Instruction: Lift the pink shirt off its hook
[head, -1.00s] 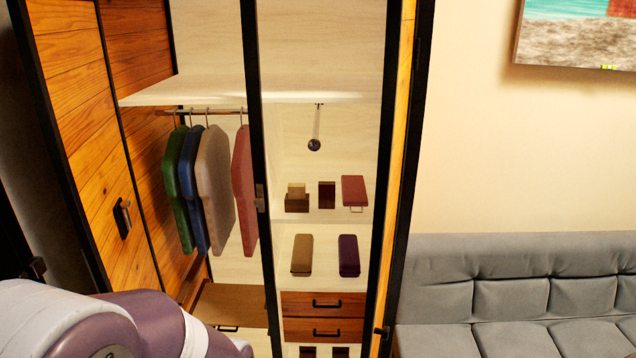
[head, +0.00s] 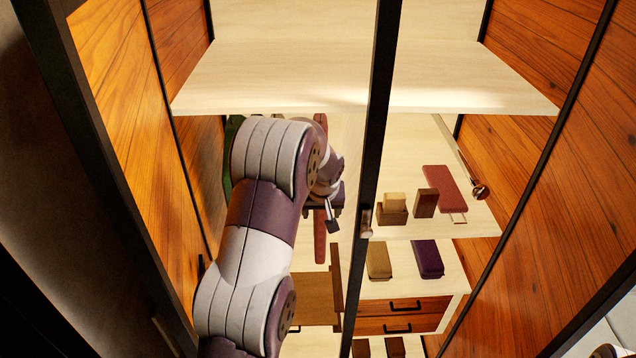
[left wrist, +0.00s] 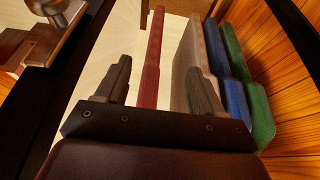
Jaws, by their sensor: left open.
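The pink shirt (head: 320,240) hangs edge-on inside the wardrobe, partly hidden behind my left arm in the head view. My left gripper (head: 324,214) is at the shirt, inside the left bay. In the left wrist view the shirt (left wrist: 152,60) stands as a thin red-pink slab between the two spread fingers of the gripper (left wrist: 160,72). The fingers are open, with a gap visible on both sides of the shirt. The hook and rail are hidden behind my arm and the shelf.
A shelf (head: 290,80) lies above. Small boxes (head: 392,212) sit on the right shelves.

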